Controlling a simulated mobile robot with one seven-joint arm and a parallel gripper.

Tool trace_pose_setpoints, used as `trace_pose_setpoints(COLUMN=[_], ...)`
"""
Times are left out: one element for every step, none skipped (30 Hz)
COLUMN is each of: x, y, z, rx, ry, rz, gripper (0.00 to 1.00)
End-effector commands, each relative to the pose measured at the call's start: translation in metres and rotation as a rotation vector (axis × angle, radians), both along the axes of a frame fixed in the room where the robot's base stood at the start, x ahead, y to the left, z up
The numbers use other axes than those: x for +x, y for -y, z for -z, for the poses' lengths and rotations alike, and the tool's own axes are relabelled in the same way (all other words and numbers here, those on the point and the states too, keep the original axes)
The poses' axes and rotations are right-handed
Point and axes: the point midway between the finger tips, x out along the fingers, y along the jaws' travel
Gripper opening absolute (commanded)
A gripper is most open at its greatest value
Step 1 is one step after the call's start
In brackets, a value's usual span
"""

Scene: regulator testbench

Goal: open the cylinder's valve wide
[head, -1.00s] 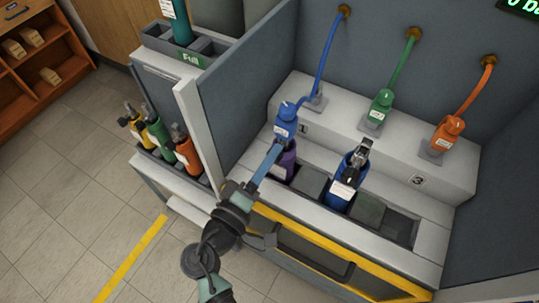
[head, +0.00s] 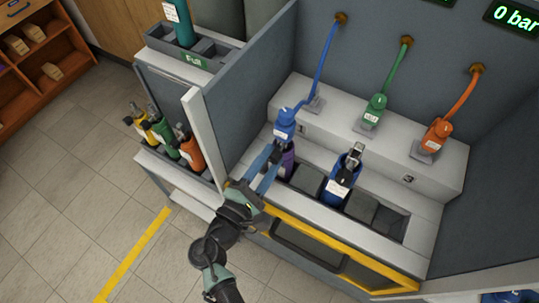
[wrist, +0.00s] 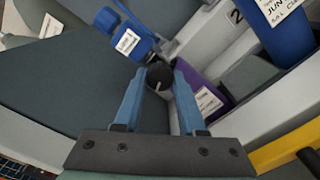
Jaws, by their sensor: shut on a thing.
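The purple cylinder (head: 288,163) stands in the bench's leftmost slot, partly hidden by my gripper in the head view. In the wrist view the purple cylinder (wrist: 217,98) lies to the right, with a white label. Its black round valve knob (wrist: 159,76), with a pale line on its face, sits between my fingertips. My gripper (wrist: 163,75) is shut on this knob; in the head view my gripper (head: 274,150) reaches it from the front left. A blue regulator (head: 284,126) with a blue hose sits at the cylinder's top and also shows in the wrist view (wrist: 127,40).
A blue cylinder (head: 341,180) stands in the neighbouring slot. Green (head: 374,112) and orange (head: 436,136) regulators rest on the back ledge. A grey side panel (head: 250,92) rises close to the left. A rack at left holds several cylinders. A display (head: 515,20) reads 0 bar.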

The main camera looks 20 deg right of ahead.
Motion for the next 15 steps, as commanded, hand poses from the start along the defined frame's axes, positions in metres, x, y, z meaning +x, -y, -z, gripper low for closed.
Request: trace_pose_setpoints(x=[0.0000,0.0000,0.0000,0.0001,0.0001,0.0001,0.0001,0.0001,0.0001,0.0000,0.0000,0.0000,-0.0001,0.0000,0.0000], y=[-0.0001,-0.0002,-0.0001,0.0000,-0.0001,-0.0001,-0.0001,-0.0001,0.0000,0.0000,0.0000,-0.0001,-0.0001,-0.0001,-0.0001], z=[-0.0014,-0.0012,-0.0012,-0.0012,-0.0011,-0.0010,-0.0009,-0.0007,-0.0004,-0.0004,-0.0002,-0.0001,0.0000,0.0001,0.0001], rx=[-0.017,-0.026,-0.039,-0.046,-0.053,-0.062,-0.068,-0.073,-0.079,-0.083,-0.086,-0.090,-0.092,-0.094,-0.095], ry=[-0.023,-0.036,-0.050,-0.059,-0.068,-0.080,-0.086,-0.093,-0.100,-0.105,-0.109,-0.114,-0.116,-0.119,-0.120], rz=[0.001,0.000,0.000,0.000,0.000,0.000,-0.001,-0.001,-0.001,-0.001,-0.001,-0.001,-0.001,-0.001,-0.001], gripper=[0.00,0.00,0.00,0.00,0.00,0.00,0.00,0.00,0.00,0.00,0.00,0.00,0.00,0.00,0.00])
